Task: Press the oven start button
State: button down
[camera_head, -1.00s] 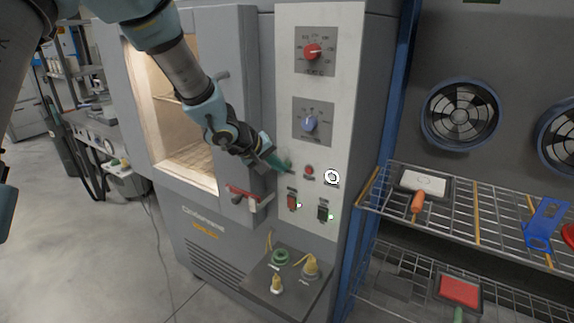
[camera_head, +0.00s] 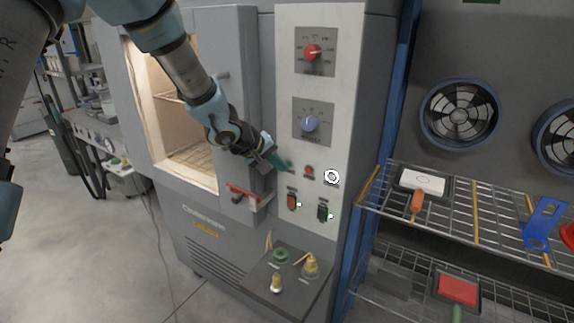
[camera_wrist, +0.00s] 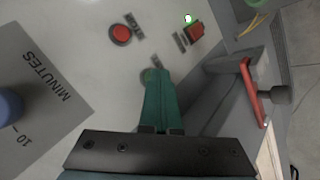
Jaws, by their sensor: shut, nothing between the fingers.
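The oven (camera_head: 225,100) stands with its door open and a pale control panel (camera_head: 285,80) to the right of the chamber. My gripper (camera_head: 289,168) is shut and empty, its green fingers pointing at the panel left of a round red button (camera_head: 309,170). In the wrist view the fingertips (camera_wrist: 153,72) reach a small label and what seems to be a round button, mostly hidden behind them. I cannot tell whether they touch it. The red button (camera_wrist: 121,34) is clear of the fingers there.
A red-handled latch (camera_head: 243,192) juts out below my gripper. Two knobs, red (camera_head: 312,51) and blue (camera_head: 309,123), are above. A wire shelf (camera_head: 470,210) stands right.

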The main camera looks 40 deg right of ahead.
jog(key=shift+s+a, duration=0.2)
jog(key=shift+a, duration=0.5)
jog(key=shift+s+a, duration=0.2)
jog(key=shift+a, duration=0.6)
jog(key=shift+s+a, duration=0.2)
jog(key=shift+a, duration=0.6)
jog(key=shift+s+a, duration=0.2)
jog(key=shift+a, duration=0.6)
jog(key=w+a+r+n+t+y, duration=0.15)
jog(key=w+a, duration=0.25)
jog(key=a, duration=0.4)
jog(key=w+a+t+y, duration=0.1)
jog(key=w+a+y, duration=0.1)
jog(key=w+a, duration=0.45)
jog(key=w+a+n+t+y, duration=0.1)
jog(key=w+a+t+y, duration=0.15)
jog(key=a, duration=0.65)
jog(key=s+a+g+y, duration=0.1)
jog(key=s+a, duration=0.3)
jog(key=a, duration=0.7)
jog(key=s+a+r+n+g+y, duration=0.1)
jog(key=s+a, duration=0.4)
jog(key=a, duration=0.7)
jog(key=shift+a+r+g+y, duration=0.25)
jog(key=shift+g+y, duration=0.15)
jog(key=shift+g, duration=0.5)
